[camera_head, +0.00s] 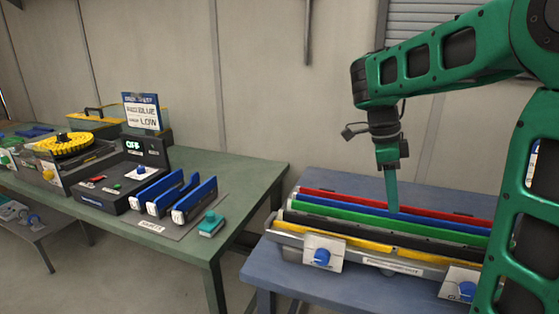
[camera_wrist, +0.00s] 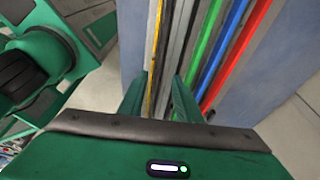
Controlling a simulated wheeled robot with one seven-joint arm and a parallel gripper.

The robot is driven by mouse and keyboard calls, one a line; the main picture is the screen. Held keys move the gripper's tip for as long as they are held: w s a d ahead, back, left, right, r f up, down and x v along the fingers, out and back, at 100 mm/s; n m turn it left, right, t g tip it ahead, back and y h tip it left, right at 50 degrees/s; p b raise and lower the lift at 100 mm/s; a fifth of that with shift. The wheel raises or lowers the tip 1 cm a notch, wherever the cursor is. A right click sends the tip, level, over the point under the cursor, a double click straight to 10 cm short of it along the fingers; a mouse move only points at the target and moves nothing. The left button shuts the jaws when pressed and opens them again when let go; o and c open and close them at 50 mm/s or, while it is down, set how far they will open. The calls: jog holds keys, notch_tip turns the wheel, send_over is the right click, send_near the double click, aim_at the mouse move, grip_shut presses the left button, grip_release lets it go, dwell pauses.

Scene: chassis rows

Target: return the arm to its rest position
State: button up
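My green arm (camera_head: 440,65) reaches in from the right in the head view, with its gripper (camera_head: 392,205) pointing down over the rack of coloured strips (camera_head: 372,262) on the blue-grey table. In the wrist view my gripper (camera_wrist: 161,78) shows two green fingers spread apart, with nothing held between them. Yellow, black and grey strips show beyond the gap. In the head view the fingers overlap and look like one. I cannot tell how far the tips are above the strips.
A green table (camera_head: 250,172) at left carries a black control box (camera_head: 120,178), blue upright plates (camera_head: 163,193), a teal block (camera_head: 211,224), a sign (camera_head: 142,111) and a yellow round part (camera_head: 63,145). A floor gap separates the tables. The wall stands behind.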

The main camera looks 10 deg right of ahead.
jog(key=s+f+n+t+y, duration=0.1)
jog(key=s+f+n, duration=0.3)
jog(key=s+n, duration=0.5)
jog(key=s+f+n+y, duration=0.1)
jog(key=s+f+n, duration=0.3)
jog(key=s+n, duration=0.5)
jog(key=shift+s+t+y, duration=0.4)
jog(key=shift+s, duration=1.85)
jog(key=shift+a+f, duration=0.1)
